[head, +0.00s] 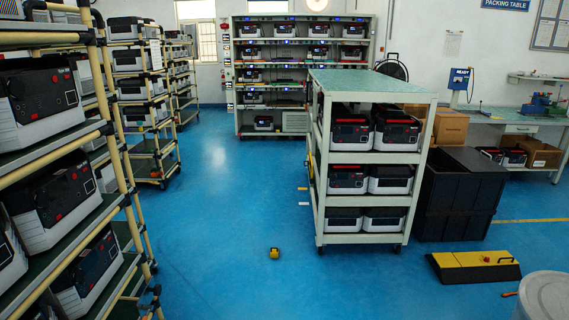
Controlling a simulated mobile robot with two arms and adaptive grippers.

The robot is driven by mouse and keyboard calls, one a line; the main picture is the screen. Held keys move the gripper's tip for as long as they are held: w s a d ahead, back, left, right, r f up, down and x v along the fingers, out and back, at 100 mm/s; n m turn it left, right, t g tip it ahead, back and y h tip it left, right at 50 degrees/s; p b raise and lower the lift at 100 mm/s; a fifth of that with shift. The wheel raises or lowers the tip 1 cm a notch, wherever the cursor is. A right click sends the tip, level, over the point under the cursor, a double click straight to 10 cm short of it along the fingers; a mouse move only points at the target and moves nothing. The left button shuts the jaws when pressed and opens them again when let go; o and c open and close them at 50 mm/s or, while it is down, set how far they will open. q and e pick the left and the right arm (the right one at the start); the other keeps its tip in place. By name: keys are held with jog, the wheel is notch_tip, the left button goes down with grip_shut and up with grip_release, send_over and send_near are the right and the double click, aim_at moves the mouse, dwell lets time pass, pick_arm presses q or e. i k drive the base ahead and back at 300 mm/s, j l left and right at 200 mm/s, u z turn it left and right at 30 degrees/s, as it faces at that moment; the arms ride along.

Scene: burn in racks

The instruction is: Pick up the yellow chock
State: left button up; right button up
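A small yellow block with dark parts, which looks like the yellow chock (274,253), lies on the blue floor near the middle of the head view, in front and to the left of the white rack cart. It is small in the view, so its exact shape is hard to tell. Neither of my grippers is in view.
A white shelf cart (373,240) loaded with black-and-grey units stands right of the chock. Yellow-framed racks (118,150) line the left. A black bin (460,195), a yellow-and-black low block (475,266) and a grey drum (543,296) are at right. Floor around the chock is clear.

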aim_at(274, 251)
jog(key=i, duration=2.05)
jog(key=i+j, duration=0.25)
jog(key=i, duration=0.3)
jog(key=i+j, duration=0.25)
jog(key=i, duration=0.25)
jog(key=i+j+z, duration=0.1)
jog(key=i, duration=0.45)
jog(key=j, duration=0.1)
